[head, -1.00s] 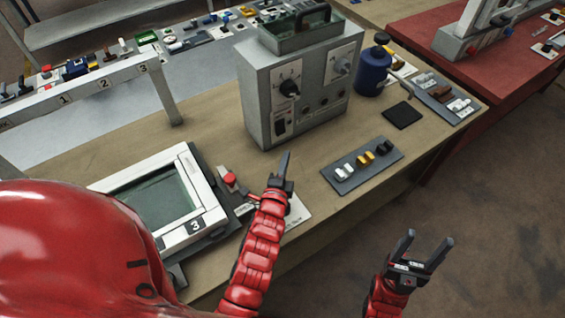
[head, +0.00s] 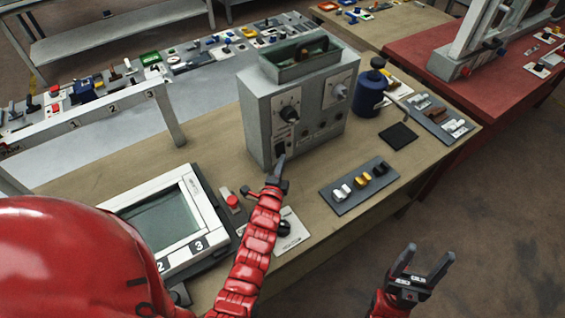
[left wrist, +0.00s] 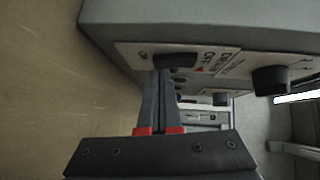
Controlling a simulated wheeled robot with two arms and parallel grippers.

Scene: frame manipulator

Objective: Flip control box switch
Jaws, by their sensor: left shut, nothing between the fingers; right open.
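The grey control box (head: 258,130) stands upright on the wooden table. Its front panel has a black rocker switch low on the left, partly hidden by my gripper in the head view; the switch (left wrist: 176,60) also shows in the left wrist view. Above it is a black knob (head: 290,113). My left gripper (head: 280,163) is shut and empty, its fingertips right at the switch; I cannot tell whether they touch it. The shut fingers (left wrist: 161,80) show in the left wrist view. My right gripper (head: 424,256) is open and empty, over the floor beyond the table's front edge.
A screen unit (head: 165,222) lies left of my left arm, with a red button (head: 233,201) beside it. A switch strip (head: 360,186) lies right of the box. A blue bottle (head: 369,92) and a black pad (head: 398,136) are further right.

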